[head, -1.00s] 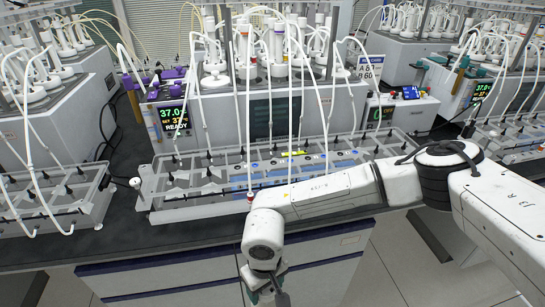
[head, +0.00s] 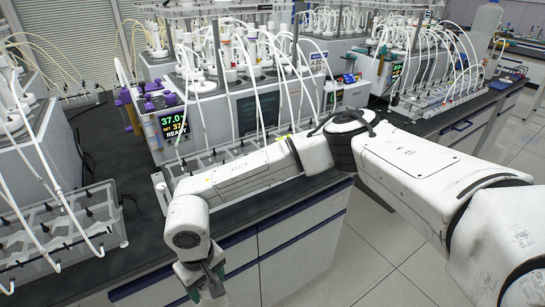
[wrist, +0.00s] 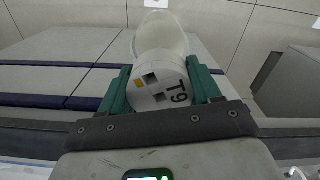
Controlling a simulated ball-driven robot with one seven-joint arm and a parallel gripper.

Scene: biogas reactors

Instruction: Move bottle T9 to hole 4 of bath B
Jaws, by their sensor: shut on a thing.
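Bottle T9 (wrist: 160,38) shows in the wrist view as a clear, pale bottle with a white cap marked T9 (wrist: 160,84). The cap sits between the two green fingers of my gripper (wrist: 161,80), which are shut on it. In the head view my gripper (head: 205,280) hangs at the lower left, in front of the bench front, and the bottle there is hard to make out. A bath with white-capped bottles and tubes (head: 245,112) stands on the bench behind my arm. A sign (head: 318,63) beside it is too small to read surely. I cannot tell which is bath B or hole 4.
A clear rack (head: 110,228) stands at the left bench end. Another rack (head: 164,190) runs along the bench edge, partly hidden by my arm. More baths and racks stand at the right (head: 445,100). The floor (head: 335,270) in front of the bench is clear.

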